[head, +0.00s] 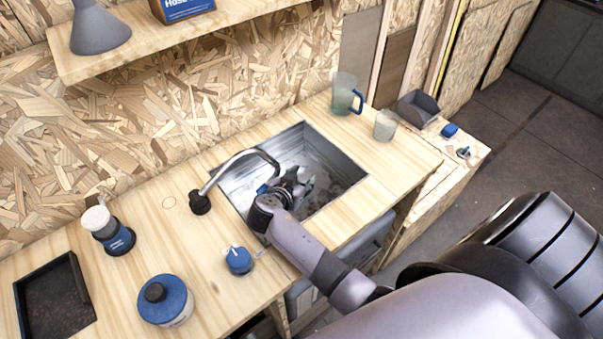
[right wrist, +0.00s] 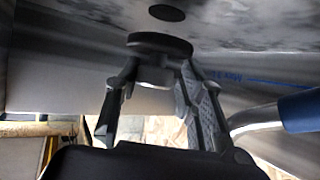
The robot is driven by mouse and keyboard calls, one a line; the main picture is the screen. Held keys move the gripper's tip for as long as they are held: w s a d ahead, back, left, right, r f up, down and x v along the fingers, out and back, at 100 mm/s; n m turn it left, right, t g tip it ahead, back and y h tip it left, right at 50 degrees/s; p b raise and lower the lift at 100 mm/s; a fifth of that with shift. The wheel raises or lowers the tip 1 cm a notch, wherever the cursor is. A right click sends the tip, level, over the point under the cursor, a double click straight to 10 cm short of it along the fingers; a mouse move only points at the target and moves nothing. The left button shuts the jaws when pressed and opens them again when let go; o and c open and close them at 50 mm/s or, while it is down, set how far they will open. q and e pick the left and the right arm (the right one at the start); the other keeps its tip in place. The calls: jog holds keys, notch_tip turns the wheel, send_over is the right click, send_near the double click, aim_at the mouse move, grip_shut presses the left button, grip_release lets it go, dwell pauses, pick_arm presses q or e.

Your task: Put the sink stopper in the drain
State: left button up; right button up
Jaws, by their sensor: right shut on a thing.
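The right gripper (head: 300,185) is down inside the metal sink (head: 240,187), below the counter top. In the right wrist view, my right gripper (right wrist: 155,85) is shut on the dark round sink stopper (right wrist: 160,44), its wide disc facing the sink floor. The drain (right wrist: 167,13) shows as a dark oval on the sink floor, just beyond the stopper and apart from it in the picture. The exact gap between them is hard to tell. In the head view, the gripper and arm hide the stopper and drain. My left gripper is not in view.
The curved tap (head: 232,163) reaches over the sink close to my gripper. A jug (head: 345,92) and a cup (head: 386,125) stand right of the sink. A blue-capped jar (head: 238,260), a blue tub (head: 178,310) and a black tray (head: 75,285) are on the left counter.

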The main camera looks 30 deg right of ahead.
jog(key=shift+f, duration=0.2)
jog(key=o, duration=0.7)
jog(key=shift+s, duration=0.1)
jog(key=o, duration=0.4)
jog(key=shift+f, duration=0.15)
jog(key=shift+o, duration=0.2)
jog(key=shift+r+p, duration=0.85)
jog(key=shift+p, duration=0.05)
jog(key=p+v, duration=0.2)
jog(key=v, duration=0.5)
jog(key=shift+a, duration=0.2)
